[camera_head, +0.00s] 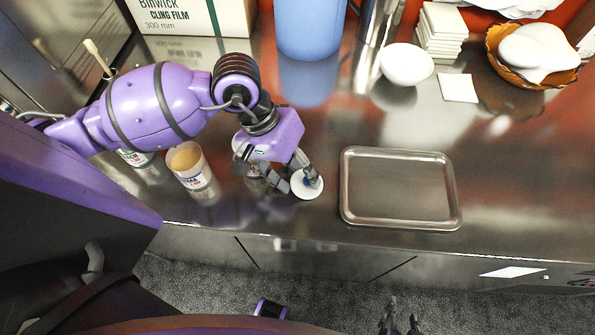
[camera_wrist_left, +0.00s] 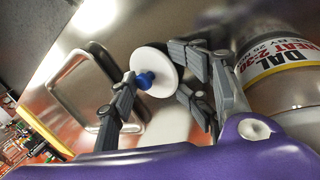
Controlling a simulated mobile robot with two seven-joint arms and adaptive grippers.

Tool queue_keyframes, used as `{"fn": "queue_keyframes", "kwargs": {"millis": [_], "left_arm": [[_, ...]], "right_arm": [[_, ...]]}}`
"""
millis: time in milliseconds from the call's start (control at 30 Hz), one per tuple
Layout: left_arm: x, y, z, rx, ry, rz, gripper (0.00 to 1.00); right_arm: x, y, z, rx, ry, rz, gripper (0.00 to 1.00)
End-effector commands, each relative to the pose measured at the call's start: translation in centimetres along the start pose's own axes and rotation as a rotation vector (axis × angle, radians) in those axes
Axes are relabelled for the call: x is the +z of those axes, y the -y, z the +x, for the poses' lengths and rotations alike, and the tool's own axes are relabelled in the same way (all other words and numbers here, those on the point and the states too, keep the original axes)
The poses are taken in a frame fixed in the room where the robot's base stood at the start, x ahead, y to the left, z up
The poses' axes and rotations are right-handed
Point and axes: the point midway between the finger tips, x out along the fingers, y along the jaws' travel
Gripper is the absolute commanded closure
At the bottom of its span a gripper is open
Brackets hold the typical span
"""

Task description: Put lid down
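The lid (camera_head: 299,191) is a small white disc with a blue knob. It is by the front of the steel counter, left of the metal tray. In the left wrist view the lid (camera_wrist_left: 160,62) is between my spread fingers, one fingertip against or close beside the knob. My left gripper (camera_head: 299,186) is open, its other fingertips near the lid's edge, apart from the knob. Whether the lid touches the counter cannot be told. My right gripper (camera_head: 401,322) is low in the head view, seemingly open and empty, in front of the counter.
The empty metal tray (camera_head: 398,190) is right of the lid. A labelled tub (camera_head: 190,168) and a jar marked DAL (camera_wrist_left: 285,70) stand to its left. A white bowl (camera_head: 406,65), tile stack (camera_head: 440,35), blue container (camera_head: 309,30) and cling film box (camera_head: 190,17) stand behind.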

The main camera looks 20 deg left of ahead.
Motion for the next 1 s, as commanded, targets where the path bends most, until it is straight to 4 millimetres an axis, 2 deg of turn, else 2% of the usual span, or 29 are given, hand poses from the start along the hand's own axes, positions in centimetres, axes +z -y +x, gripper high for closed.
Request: {"fn": "queue_keyframes", "kwargs": {"millis": [167, 300, 333, 400, 700, 833, 1000], "left_arm": [[0.0, -0.1, -0.3, -0.001, 0.000, 0.000, 0.58], [-0.2, -0.8, -1.9, 0.000, -0.009, 0.003, 0.58], [-0.2, -0.5, -2.2, -0.004, -0.009, 0.003, 0.58], [-0.2, -0.3, -3.5, -0.007, -0.006, 0.002, 0.58], [-0.1, -0.3, -10.1, -0.005, -0.003, 0.001, 0.58], [-0.1, -0.4, -11.9, -0.004, -0.002, 0.000, 0.58], [-0.1, -0.5, -13.1, -0.002, -0.001, 0.001, 0.58]], "right_arm": [[-0.5, 0.0, -0.1, 0.000, -0.006, 0.000, 0.60], [-2.5, 0.1, -0.6, -0.003, -0.029, 0.003, 0.60], [-1.6, 0.3, -0.5, -0.006, -0.014, 0.004, 0.60], [-1.1, 0.5, -0.4, -0.010, -0.007, 0.004, 0.60], [-0.1, 0.5, -0.2, -0.009, 0.006, 0.002, 0.60], [-0.1, 0.3, -0.2, -0.005, 0.002, 0.002, 0.60], [-0.2, 0.0, -0.2, 0.000, 0.000, 0.002, 0.60]]}}
